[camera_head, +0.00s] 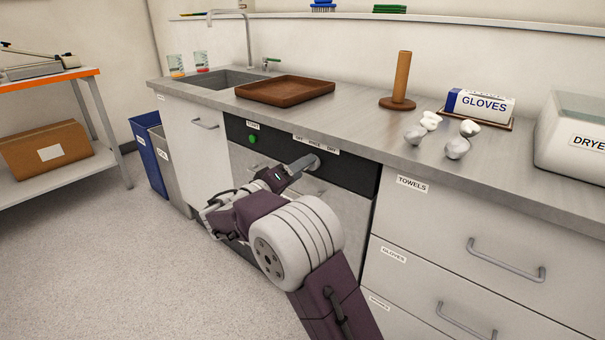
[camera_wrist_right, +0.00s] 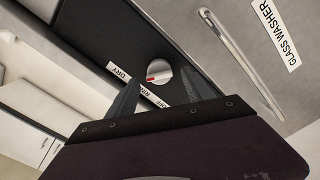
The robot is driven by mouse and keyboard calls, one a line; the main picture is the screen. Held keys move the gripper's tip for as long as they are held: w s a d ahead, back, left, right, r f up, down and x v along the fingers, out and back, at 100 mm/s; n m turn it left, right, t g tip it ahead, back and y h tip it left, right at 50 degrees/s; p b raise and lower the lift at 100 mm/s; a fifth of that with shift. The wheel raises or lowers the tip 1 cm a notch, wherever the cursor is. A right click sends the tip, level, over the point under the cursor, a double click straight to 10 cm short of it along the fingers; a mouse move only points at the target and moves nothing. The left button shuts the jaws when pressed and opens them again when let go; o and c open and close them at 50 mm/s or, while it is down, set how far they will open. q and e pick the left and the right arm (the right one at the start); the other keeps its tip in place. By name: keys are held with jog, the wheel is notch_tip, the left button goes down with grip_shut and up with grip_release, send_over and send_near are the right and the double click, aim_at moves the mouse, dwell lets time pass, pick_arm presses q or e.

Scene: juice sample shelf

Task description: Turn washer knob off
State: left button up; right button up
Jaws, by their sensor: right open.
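The round metal washer knob (camera_head: 315,160) is on the dark panel (camera_head: 350,176) of the glass washer under the counter. In the right wrist view the knob (camera_wrist_right: 158,72) has a red mark on its left side, toward the DRY and RINSE labels; which label it points at I cannot tell. My right gripper (camera_head: 303,166) is at the panel by the knob. In the wrist view its open fingers (camera_wrist_right: 162,82) appear on either side of the knob; contact is unclear. The OFF label (camera_head: 299,138) is at the left of the label row. My left gripper is not in view.
A green button (camera_head: 252,139) is on the panel's left. The washer handle (camera_wrist_right: 240,62) lies near the knob. The counter above holds a brown tray (camera_head: 284,88), a wooden post (camera_head: 401,78) and a glove box (camera_head: 480,105). Drawers (camera_head: 460,240) stand to the right; open floor lies left.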

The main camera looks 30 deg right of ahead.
jog(key=shift+w+d, duration=0.25)
jog(key=shift+d, duration=0.35)
grip_shut()
jog(key=shift+n, duration=0.3)
jog(key=shift+f+n+p, duration=0.15)
jog(key=shift+n+p, duration=5.35)
jog(key=shift+n, duration=1.2)
